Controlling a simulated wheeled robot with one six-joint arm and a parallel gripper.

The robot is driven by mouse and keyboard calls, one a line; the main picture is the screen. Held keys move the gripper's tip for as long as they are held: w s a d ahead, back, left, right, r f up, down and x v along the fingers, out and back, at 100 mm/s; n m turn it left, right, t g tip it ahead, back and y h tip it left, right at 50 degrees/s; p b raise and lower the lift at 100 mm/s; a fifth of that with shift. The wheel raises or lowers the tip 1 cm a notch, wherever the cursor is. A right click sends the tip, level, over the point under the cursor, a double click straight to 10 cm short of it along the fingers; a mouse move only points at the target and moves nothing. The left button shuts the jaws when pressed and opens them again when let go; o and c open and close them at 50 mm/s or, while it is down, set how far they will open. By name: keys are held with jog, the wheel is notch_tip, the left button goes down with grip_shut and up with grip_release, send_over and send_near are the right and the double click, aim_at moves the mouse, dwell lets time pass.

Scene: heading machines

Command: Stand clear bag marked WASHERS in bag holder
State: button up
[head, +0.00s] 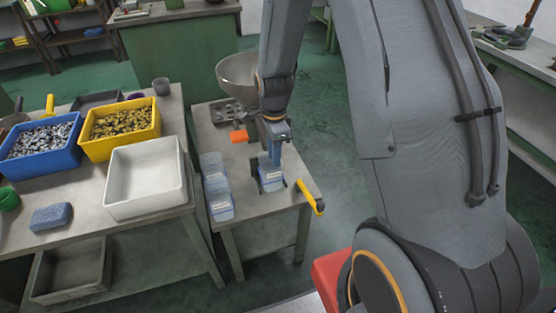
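My gripper (274,158) points down over the small metal table. A clear, bluish bag (271,181) with a pale label is directly below it, touching or nearly touching the fingertips. The label is too small to read, so I cannot tell whether it says WASHERS. Dark edges beside this bag (256,184) may be the bag holder, mostly hidden. My fingers are too small to show whether they are closed on the bag.
A yellow handle (312,199) is at the table's right corner. The left bench holds blue (42,148), yellow (121,129) and empty white bins (146,178). My arm covers much of the right side.

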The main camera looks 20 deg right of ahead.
jog(key=s+r+n, duration=1.4)
jog(key=s+n, duration=0.3)
jog(key=shift+n+t, duration=0.4)
jog(key=shift+o, duration=0.5)
jog(key=shift+a+r, duration=0.1)
